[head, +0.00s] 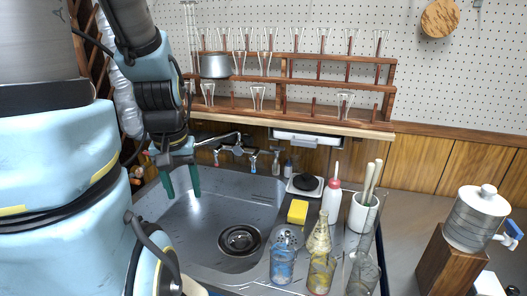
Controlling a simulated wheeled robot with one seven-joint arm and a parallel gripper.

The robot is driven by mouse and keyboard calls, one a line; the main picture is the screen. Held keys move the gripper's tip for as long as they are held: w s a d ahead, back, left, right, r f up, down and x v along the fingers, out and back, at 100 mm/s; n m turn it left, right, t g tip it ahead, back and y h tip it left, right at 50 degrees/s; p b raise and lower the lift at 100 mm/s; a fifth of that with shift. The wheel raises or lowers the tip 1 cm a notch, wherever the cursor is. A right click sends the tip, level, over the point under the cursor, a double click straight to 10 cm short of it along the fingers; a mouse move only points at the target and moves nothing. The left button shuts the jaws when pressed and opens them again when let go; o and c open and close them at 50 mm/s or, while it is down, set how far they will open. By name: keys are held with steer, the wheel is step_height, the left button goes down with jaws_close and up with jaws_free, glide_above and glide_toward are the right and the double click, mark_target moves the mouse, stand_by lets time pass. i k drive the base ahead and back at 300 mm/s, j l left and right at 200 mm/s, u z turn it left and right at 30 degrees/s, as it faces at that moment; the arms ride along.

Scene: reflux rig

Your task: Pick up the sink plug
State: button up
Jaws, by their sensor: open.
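A black, round, low piece that looks like the sink plug (307,183) lies on a white square base (293,188) behind the sink's right back corner. My gripper (182,191) hangs over the left part of the metal sink (200,222), its two green fingers pointing down and apart, with nothing seen between them. It is well to the left of the black piece and not touching it. The dark drain (240,240) in the sink floor is uncovered. My arm covers part of the left side of the view.
A yellow sponge (298,211), a white wash bottle (331,201) and a white pot of tools (362,213) stand near the black piece. Glassware, including a blue beaker (283,266), crowds the right rim. The tap (238,150) is behind the sink, under a wooden rack (290,110).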

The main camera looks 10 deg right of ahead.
mark_target(305, 182)
steer(key=k+j+u, duration=0.2)
steer(key=k, duration=0.45)
steer(key=l+u, duration=0.2)
steer(key=u, duration=0.25)
steer(key=k+l+u, duration=0.1)
steer(key=u, duration=0.35)
steer(key=k+l+u, duration=0.15)
steer(key=u, duration=0.3)
steer(key=k+l, duration=0.35)
steer(key=l, duration=0.15)
steer(key=k+l, duration=0.4)
steer(key=l, duration=0.1)
